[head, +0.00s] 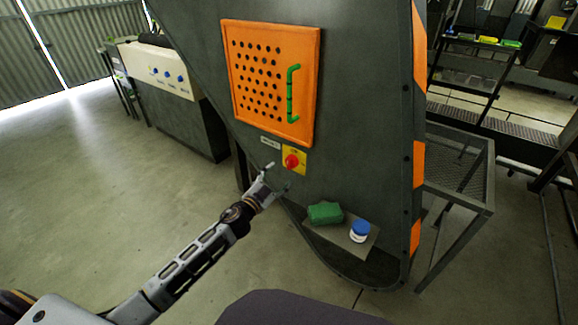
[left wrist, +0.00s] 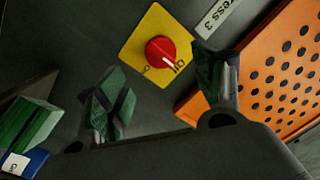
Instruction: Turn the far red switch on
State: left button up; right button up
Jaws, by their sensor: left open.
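The red switch (head: 291,161) is a round red knob on a yellow plate (head: 301,151), on the dark machine panel below an orange perforated door. In the left wrist view the red knob (left wrist: 161,51) shows a white mark pointing toward the plate's lower right edge, near small markings. A label reading "ress 3" (left wrist: 221,17) sits beside the plate. My left gripper (head: 278,177) is open and empty, just below and left of the switch. In the left wrist view its two fingers (left wrist: 160,95) are apart, with the knob beyond them and no visible contact. My right gripper is not in view.
The orange door (head: 247,98) with a green handle (head: 291,94) is above the switch. A green block (head: 325,212) and a blue-lidded jar (head: 359,231) stand on a small ledge at the lower right. A white control panel (head: 157,70) is at the back left.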

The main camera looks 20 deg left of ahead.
aim_at(288, 166)
pick_arm(q)
jog(key=shift+x, duration=2.8)
jog(key=shift+b+x, duration=0.45)
jog(key=shift+x, duration=0.95)
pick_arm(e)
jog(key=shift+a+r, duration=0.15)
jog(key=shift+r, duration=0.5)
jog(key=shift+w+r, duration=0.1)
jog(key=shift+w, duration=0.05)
pick_arm(q)
jog(key=c, duration=1)
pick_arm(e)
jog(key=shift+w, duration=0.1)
